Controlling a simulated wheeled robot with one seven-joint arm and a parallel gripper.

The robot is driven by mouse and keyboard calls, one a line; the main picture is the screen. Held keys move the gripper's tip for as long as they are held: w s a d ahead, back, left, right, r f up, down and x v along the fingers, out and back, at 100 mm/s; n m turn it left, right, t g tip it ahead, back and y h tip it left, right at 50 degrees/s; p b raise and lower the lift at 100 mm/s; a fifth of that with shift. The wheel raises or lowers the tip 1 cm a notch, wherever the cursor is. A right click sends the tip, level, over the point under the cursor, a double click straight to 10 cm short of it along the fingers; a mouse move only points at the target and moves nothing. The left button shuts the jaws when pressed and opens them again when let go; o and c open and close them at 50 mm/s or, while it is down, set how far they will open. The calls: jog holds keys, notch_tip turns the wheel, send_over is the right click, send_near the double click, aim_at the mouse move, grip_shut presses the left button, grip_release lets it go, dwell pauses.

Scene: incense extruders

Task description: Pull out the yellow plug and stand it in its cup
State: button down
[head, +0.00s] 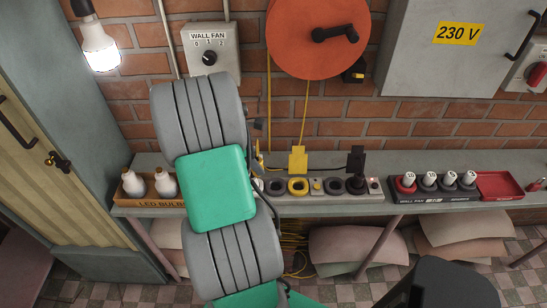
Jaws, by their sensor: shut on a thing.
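My arm's end is mostly hidden behind its own grey and green links; only small dark parts, seemingly of my gripper (257,124), show at their right edge. Just below them is a narrow yellow piece (258,157), seemingly the yellow plug in my gripper, above the left part of a grey socket strip (317,196). The strip has a yellow ring (298,186) with a dark, empty-looking middle; I cannot tell whether this is the plug's cup. A square yellow piece (298,159) stands behind that ring.
A black piece (356,159) stands behind the strip's right part. Right of it are a rack of white-topped pieces (438,184) and a red tray (500,185). An LED bulb box (134,188) is left of my arm. An orange reel (318,38) hangs above, with yellow cord.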

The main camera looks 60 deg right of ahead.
jog(key=shift+n, duration=0.5)
jog(key=s+d+f+b, duration=0.1)
jog(key=f+b, duration=0.1)
jog(key=s+d+f+b, duration=0.1)
jog(key=s+f, duration=0.1)
jog(key=s+d+f+b, duration=0.1)
jog(key=f+b, duration=0.1)
jog(key=shift+s+b, duration=0.3)
jog(key=shift+s, duration=0.1)
jog(key=shift+d+r+p, duration=0.1)
jog(key=shift+p, duration=0.85)
jog(key=shift+f+b, duration=0.35)
jog(key=shift+f, duration=1.1)
jog(key=c, duration=0.9)
grip_release()
